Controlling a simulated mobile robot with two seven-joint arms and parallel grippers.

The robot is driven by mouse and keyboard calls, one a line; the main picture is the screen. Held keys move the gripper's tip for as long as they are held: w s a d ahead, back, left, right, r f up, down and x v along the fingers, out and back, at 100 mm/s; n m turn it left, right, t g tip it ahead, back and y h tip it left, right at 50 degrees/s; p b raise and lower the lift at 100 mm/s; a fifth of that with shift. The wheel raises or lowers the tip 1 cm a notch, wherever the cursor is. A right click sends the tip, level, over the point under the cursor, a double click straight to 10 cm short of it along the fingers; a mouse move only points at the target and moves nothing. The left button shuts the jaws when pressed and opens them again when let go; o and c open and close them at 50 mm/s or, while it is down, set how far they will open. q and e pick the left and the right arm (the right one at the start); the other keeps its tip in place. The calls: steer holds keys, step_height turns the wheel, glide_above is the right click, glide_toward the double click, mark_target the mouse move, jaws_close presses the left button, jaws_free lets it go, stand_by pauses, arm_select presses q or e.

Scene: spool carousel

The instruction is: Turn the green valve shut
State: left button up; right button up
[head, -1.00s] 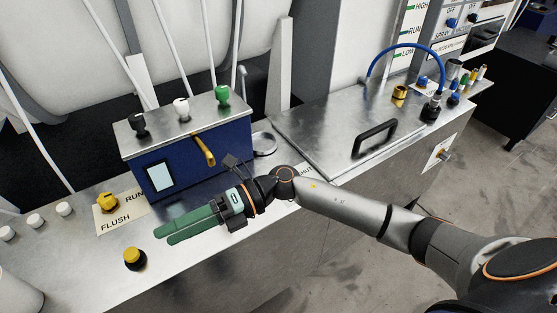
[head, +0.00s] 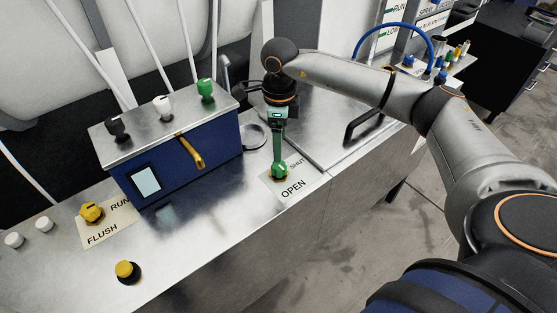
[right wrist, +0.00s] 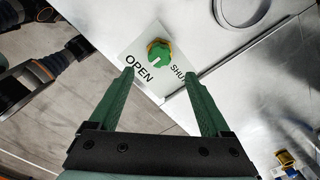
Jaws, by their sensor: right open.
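The green valve (head: 279,171) is a small knob on a white plate (head: 294,190) marked OPEN and SHUT, on the steel counter. In the right wrist view the green valve (right wrist: 160,52) lies ahead of the fingertips, with a white mark on its face, nearer the word OPEN. My right gripper (head: 279,160) points down over the valve and hides part of it. In the right wrist view my right gripper (right wrist: 158,76) is open, with nothing between its green fingers. Whether it touches the valve I cannot tell. My left gripper is not in view.
A blue box (head: 185,165) with black, white and green knobs on top and a brass spout stands left of the valve. A black handle (head: 362,127) is at the right.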

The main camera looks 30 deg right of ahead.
mark_target(279, 165)
step_height(279, 165, down, 8)
steer(key=shift+f+p, duration=0.1)
steer(key=shift+p, duration=0.35)
jaws_close()
stand_by(0.4)
